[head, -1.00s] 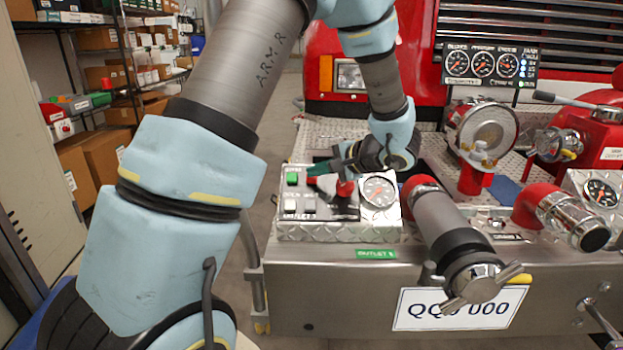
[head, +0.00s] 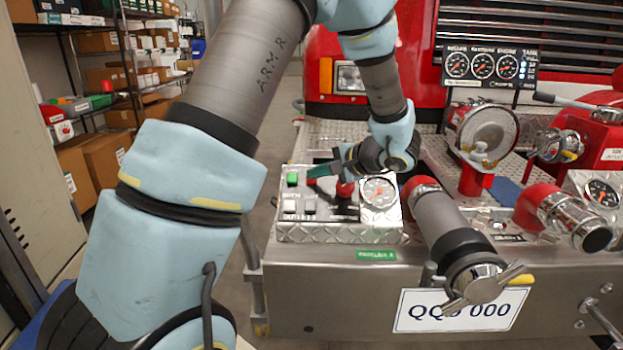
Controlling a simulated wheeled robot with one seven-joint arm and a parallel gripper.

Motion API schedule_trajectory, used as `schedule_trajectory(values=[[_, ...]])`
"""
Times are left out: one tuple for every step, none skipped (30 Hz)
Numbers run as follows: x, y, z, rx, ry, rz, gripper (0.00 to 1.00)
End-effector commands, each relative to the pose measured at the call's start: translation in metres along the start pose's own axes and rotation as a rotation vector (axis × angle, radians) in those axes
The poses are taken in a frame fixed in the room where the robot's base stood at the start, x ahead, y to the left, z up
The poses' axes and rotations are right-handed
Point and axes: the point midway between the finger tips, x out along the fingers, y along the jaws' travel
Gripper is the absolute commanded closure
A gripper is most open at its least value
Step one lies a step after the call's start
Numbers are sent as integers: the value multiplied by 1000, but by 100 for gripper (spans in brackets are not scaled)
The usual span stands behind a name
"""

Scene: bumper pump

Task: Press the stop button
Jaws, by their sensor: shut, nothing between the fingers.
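A red knob (head: 345,188) stands on the panel right of my gripper, beside a round gauge (head: 379,193). A large capped outlet pipe (head: 445,235) juts forward on the right.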

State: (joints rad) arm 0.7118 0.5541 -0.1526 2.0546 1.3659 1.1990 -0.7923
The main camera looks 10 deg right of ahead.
Motion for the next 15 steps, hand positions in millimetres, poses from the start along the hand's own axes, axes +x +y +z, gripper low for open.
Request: schedule_trajectory(values=[[-1,-1,1,0,1,0,100],[-2,-1,1,0,1,0,100],[-3,-2,2,0,1,0,100],[-4,-3,3,0,1,0,100],[-5,-4,4,1,1,0,100],[-7,-5,5,1,1,0,100],[-8,-6,6,1,1,0,100],[-9,-6,6,1,1,0,100],[-11,-8,7,0,1,0,100],[-11,-8,8,0,1,0,100],[-12,-9,9,0,1,0,100],[-12,-9,9,0,0,0,100],[-12,-9,9,0,0,0,100],[-12,-9,9,0,0,0,100],[-12,-9,9,0,0,0,100]])
